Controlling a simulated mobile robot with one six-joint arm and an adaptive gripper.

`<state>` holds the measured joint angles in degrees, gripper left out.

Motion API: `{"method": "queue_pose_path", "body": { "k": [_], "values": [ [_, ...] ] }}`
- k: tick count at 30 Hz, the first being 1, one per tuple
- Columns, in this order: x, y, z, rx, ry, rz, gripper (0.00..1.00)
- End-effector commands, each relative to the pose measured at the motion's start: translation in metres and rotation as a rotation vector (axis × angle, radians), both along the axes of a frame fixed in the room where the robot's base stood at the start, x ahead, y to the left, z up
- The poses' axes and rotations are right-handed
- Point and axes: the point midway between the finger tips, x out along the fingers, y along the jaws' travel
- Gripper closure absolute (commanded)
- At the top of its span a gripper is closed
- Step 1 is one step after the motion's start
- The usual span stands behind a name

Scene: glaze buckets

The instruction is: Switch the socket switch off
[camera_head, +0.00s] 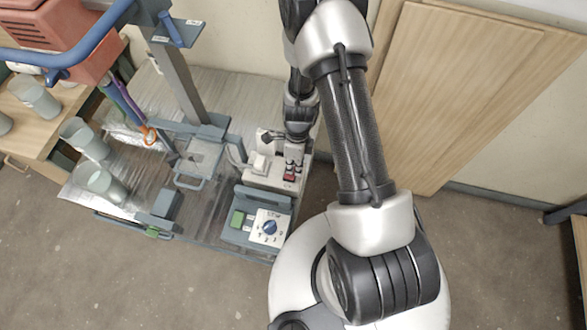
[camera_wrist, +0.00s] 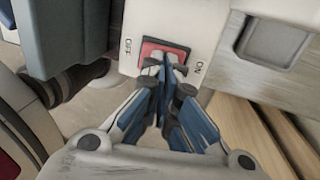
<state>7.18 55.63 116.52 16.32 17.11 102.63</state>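The red socket switch (camera_wrist: 176,48) sits in a pale plate at the top middle of the wrist view, with one label on its left side and an "ON" label on its right. My gripper (camera_wrist: 165,62) has its blue-padded fingers drawn together, with the tips over the switch and hiding part of it. I cannot tell whether the tips touch it or which way the rocker is tilted. In the camera_head view the red switch (camera_head: 289,178) shows on the pale socket box, just below my gripper (camera_head: 292,166). Nothing shows between the fingers.
A grey control box (camera_head: 255,220) with a green button and blue dial stands in front of the socket. A white plug (camera_head: 258,162) is left of my gripper. Grey buckets (camera_head: 105,185) stand at the left. Wooden panels (camera_head: 455,90) lean at the right.

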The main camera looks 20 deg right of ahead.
Motion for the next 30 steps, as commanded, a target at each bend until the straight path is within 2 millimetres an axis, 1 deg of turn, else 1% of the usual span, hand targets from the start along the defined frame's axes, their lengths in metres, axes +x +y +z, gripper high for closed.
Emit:
{"method": "queue_pose_path", "body": {
  "k": [9,11,13,17,24,27,30],
  "values": [
    [0.0,0.0,0.001,0.001,0.002,0.001,1.0],
    [0.001,0.0,0.003,0.001,0.001,0.001,1.0],
    [0.002,-0.001,0.01,0.001,-0.001,0.001,1.0],
    [0.006,-0.003,0.032,0.001,-0.003,0.001,1.0],
    [0.013,-0.009,0.083,0.0,-0.004,0.001,1.0],
    [0.015,-0.01,0.099,0.0,-0.001,0.001,1.0],
    [0.016,-0.012,0.11,0.0,0.0,0.001,1.0]
  ]
}}
